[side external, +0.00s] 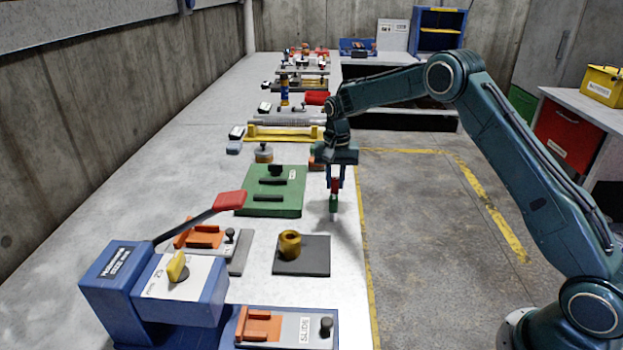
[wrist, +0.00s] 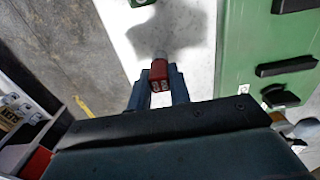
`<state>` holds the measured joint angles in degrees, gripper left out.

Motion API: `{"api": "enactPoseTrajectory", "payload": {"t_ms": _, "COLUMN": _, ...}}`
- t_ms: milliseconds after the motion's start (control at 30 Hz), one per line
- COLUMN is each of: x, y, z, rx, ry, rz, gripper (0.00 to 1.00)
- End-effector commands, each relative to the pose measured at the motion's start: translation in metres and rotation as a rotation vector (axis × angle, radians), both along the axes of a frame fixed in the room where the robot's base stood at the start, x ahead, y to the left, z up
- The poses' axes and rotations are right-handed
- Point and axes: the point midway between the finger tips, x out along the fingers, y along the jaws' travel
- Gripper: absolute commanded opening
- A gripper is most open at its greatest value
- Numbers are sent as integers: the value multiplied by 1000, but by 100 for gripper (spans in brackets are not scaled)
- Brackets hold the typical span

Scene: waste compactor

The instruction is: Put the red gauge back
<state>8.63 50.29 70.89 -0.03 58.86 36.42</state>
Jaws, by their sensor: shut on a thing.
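The green board (wrist: 240,50) lies to the right there, with dark bars and a knob. I cannot tell whether the tip touches the bench.
A grey plate (side external: 314,262) with a brass ring (side external: 290,244) lies nearer the camera. A blue press (side external: 110,287) with a red-handled lever (side external: 229,200) stands front left. A yellow rack (side external: 265,137) and several small items fill the bench behind. The bench's right edge is close to my gripper.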

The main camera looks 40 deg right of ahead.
Motion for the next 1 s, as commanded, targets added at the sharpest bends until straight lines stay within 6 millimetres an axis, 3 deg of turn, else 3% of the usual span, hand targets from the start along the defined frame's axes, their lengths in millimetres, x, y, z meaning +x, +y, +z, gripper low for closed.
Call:
{"api": "enactPoseTrajectory", "payload": {"t_ms": 367, "x": 0, "y": 0, "z": -2, "rx": 0, "ry": 0, "rz": 0, "gripper": 1}}
{"api": "enactPoseTrajectory", "payload": {"t_ms": 400, "x": 0, "y": 0, "z": -3, "rx": 0, "ry": 0, "rz": 0, "gripper": 22}}
{"api": "enactPoseTrajectory", "payload": {"t_ms": 500, "x": 0, "y": 0, "z": -2, "rx": 0, "ry": 0, "rz": 0, "gripper": 41}}
{"api": "enactPoseTrajectory", "payload": {"t_ms": 1000, "x": 1, "y": 0, "z": 5, "rx": 0, "ry": -3, "rz": 0, "gripper": 41}}
